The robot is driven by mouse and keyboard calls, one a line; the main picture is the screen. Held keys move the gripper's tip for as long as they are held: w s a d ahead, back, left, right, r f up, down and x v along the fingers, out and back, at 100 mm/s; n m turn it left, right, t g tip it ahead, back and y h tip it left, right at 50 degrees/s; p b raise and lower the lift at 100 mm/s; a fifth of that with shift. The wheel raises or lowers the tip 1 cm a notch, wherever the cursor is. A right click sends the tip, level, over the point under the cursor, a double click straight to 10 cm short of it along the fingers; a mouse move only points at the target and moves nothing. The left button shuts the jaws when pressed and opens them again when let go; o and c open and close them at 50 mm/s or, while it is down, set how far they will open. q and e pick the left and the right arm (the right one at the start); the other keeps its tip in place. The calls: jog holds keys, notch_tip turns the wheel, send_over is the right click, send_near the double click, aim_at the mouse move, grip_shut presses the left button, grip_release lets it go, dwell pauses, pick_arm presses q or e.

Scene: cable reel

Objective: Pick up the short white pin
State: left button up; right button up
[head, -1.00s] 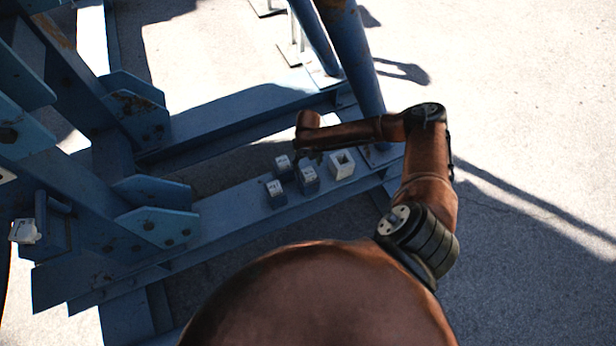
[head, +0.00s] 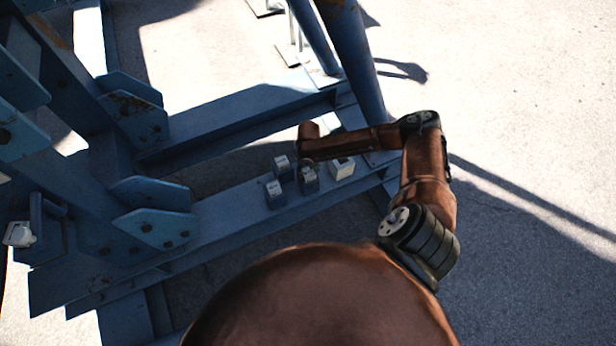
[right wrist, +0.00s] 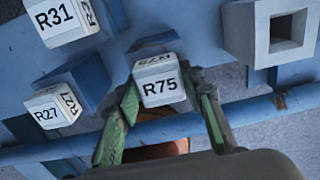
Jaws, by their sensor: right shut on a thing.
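A white-topped pin marked R75 (right wrist: 158,82) sits between the two green fingers of my right gripper (right wrist: 168,97) in the right wrist view. The gripper is shut on this pin. In the head view the pin (head: 308,174) shows small among similar blocks on the blue beam, under my right forearm, and the fingers are mostly hidden there. I cannot tell whether the pin is still seated in a blue holder. My left gripper is not in view.
White-topped blocks R31 (right wrist: 58,18) and R27 (right wrist: 55,110) stand left of the held pin. A white block with a square hole (right wrist: 268,35) stands to its right. All are on the blue beam (head: 230,208). A blue post (head: 352,70) rises beyond, and open pavement (head: 520,110) lies right.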

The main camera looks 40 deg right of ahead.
grip_shut()
jog(key=shift+w+r, duration=0.1)
jog(key=shift+r, duration=0.45)
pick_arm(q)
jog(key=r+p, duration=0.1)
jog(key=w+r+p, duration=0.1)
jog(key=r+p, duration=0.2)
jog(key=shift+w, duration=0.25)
pick_arm(e)
notch_tip(320, 180, up, 17)
pick_arm(q)
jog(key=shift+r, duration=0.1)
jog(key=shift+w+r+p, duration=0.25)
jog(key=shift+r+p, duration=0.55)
jog(key=shift+p, duration=0.15)
pick_arm(e)
jog(key=shift+r, duration=0.5)
